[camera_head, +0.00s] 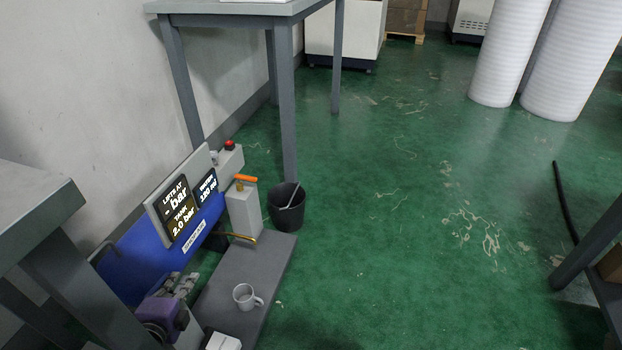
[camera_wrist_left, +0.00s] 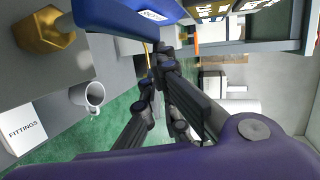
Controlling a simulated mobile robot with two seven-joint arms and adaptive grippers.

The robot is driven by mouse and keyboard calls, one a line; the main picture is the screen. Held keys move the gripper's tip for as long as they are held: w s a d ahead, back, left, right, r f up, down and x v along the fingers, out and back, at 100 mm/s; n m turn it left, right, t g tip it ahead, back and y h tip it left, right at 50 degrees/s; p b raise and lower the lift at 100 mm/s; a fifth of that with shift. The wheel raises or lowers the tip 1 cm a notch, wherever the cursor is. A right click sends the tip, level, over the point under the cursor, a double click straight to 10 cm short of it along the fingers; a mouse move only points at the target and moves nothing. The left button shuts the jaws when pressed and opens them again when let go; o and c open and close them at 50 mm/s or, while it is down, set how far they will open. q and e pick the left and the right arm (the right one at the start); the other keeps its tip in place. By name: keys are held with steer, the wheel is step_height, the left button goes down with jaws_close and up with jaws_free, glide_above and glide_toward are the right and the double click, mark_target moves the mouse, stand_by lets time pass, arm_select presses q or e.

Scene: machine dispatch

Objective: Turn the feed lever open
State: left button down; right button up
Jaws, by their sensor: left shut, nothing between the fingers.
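The feed lever appears to be the orange handle (camera_head: 245,178) on top of a grey block (camera_head: 243,212) beside the blue machine (camera_head: 165,250). It lies roughly level in the head view. An orange strip, possibly the same handle, shows at the top of the left wrist view (camera_wrist_left: 196,32). My left gripper (camera_head: 186,284) is at the lower left of the head view, in front of the blue machine and well short of the lever. In the left wrist view its fingers (camera_wrist_left: 158,58) are shut with nothing between them. My right gripper is out of view.
A mug (camera_head: 246,296) stands on the grey bench (camera_head: 258,262), with a white fittings box (camera_head: 222,342) near it. A thin yellow spout (camera_head: 240,237) sticks out over the bench. A black bin (camera_head: 286,208) stands beyond. Open green floor lies to the right.

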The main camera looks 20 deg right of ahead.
arm_select(q)
steer(key=shift+w+a, duration=0.2)
steer(key=shift+w, duration=0.15)
stand_by(0.6)
